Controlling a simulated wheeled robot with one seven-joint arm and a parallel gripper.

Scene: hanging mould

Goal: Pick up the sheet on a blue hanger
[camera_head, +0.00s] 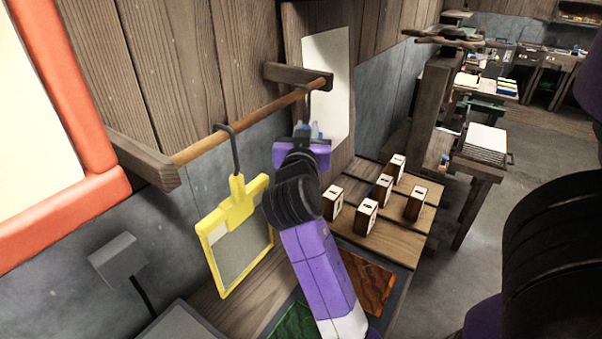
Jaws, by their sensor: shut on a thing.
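A wooden rod (250,120) runs between two brackets on the wall. A dark hook hangs from its far end, and a bit of blue hanger (317,131) shows below that hook. My gripper (308,133) reaches up to it and is shut on the blue hanger. The gripper and my arm hide most of this hanger and whatever sheet is on it. A yellow hanger (239,202) hangs from the rod to the left, with a greyish framed sheet (240,250) in it, apart from my gripper.
Several small wooden blocks (366,216) stand on the slatted wooden table (392,242) right of my arm. A green panel (294,326) and a reddish-brown panel (367,283) lie below. A grey lamp-like fixture (117,259) sticks out at lower left. Open floor lies to the right.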

